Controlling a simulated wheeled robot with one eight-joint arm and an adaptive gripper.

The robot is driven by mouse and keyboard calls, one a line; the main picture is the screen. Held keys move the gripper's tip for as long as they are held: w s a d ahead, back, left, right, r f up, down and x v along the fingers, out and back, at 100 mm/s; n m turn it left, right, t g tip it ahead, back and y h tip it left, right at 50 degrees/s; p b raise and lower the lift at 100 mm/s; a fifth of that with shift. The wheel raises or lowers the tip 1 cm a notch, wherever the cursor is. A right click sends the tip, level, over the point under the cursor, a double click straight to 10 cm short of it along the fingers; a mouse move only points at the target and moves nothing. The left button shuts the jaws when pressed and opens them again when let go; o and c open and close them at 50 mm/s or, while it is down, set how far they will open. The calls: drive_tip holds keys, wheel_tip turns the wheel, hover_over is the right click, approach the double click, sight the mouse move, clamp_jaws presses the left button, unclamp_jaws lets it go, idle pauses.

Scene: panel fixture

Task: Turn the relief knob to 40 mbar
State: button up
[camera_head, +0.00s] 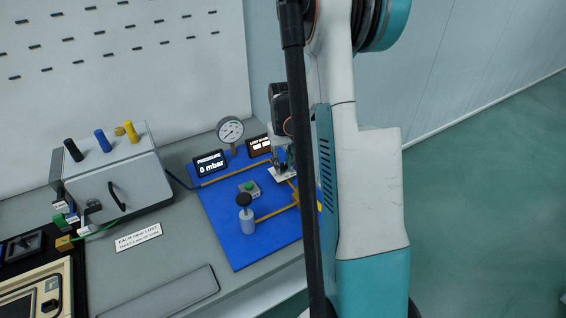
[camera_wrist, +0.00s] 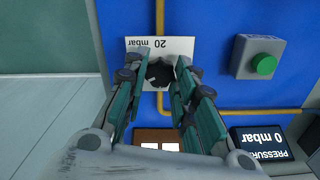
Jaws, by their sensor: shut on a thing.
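The relief knob (camera_wrist: 159,73) is a small dark knob on a white plate (camera_wrist: 180,46) that reads "20 mbar", upside down in the wrist view. My gripper (camera_wrist: 156,80) has its fingers on either side of the knob and is shut on it. The finger pads partly cover the knob, and I cannot make out a pointer on it. In the head view, my gripper (camera_head: 281,160) is down at the white plate (camera_head: 284,174) on the blue panel (camera_head: 230,235), and the knob is hidden. The pressure display (camera_head: 210,163) reads 0 mbar.
A round gauge (camera_head: 230,129) stands behind the panel's displays. A green button (camera_head: 249,187) on a grey box and a black-topped pump (camera_head: 244,211) are left of my gripper. Yellow pipes (camera_head: 270,214) run over the panel. A grey box (camera_head: 112,180) with coloured knobs stands farther left.

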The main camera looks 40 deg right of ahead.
sight(283, 166)
drive_tip(key=n, duration=0.6)
drive_tip(key=shift+n, duration=0.3)
drive_tip(key=n, duration=0.6)
drive_tip(key=shift+n, duration=0.3)
drive_tip(key=o, duration=1.1)
wheel_tip(283, 166, up, 12)
idle(0.4)
